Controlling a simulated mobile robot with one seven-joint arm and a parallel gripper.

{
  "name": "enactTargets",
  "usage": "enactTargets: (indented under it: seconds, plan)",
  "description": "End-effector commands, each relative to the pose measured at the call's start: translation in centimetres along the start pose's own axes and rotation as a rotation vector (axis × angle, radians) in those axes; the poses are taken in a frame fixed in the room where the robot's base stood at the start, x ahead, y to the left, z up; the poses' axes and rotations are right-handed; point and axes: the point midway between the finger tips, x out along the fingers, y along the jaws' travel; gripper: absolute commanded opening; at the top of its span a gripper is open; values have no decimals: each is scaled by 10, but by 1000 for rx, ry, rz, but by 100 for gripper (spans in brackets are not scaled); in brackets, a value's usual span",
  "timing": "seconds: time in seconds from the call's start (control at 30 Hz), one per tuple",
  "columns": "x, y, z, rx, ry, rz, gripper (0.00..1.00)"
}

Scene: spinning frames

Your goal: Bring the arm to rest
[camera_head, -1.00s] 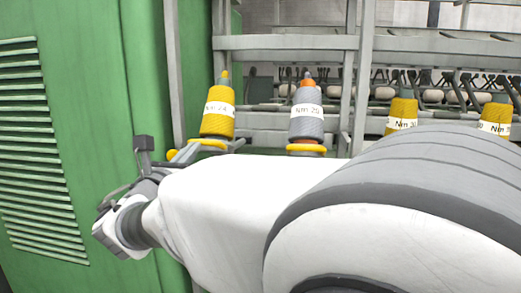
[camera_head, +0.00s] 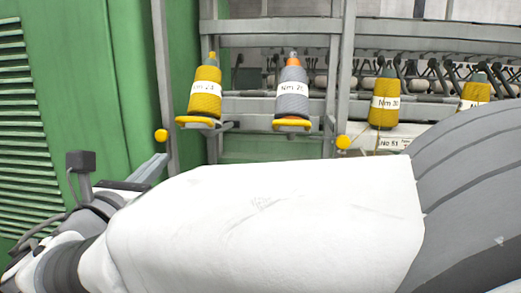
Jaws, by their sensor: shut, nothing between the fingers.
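My arm, white with grey bands, stretches across the lower part of the head camera view, from the right to the lower left. My gripper (camera_head: 152,169) shows at the left beyond the arm, in front of the green cabinet. Its grey fingers are shut and empty, pointing up and to the right. Part of its body is hidden behind my wrist. The gripper is apart from the spools and the frame.
A green cabinet (camera_head: 95,90) with vents stands at the left. A yellow spool (camera_head: 205,98) and a grey spool (camera_head: 291,100) stand on yellow-rimmed holders of a grey metal frame (camera_head: 270,41). Another yellow spool (camera_head: 384,101) and one more hang further right.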

Motion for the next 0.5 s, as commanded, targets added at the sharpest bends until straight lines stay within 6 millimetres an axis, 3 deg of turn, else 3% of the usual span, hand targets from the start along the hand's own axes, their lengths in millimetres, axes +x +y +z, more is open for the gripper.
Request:
enactTargets:
  seconds: [0.13, 0.27, 0.4, 0.5]
  plan:
    - [22, -62, -17, 98, 115, -149, 0]
    - [34, -155, -45, 329, 262, -383, 0]
    - [18, -242, -77, 633, 379, -651, 0]
    - [-6, -290, -99, 870, 429, -843, 0]
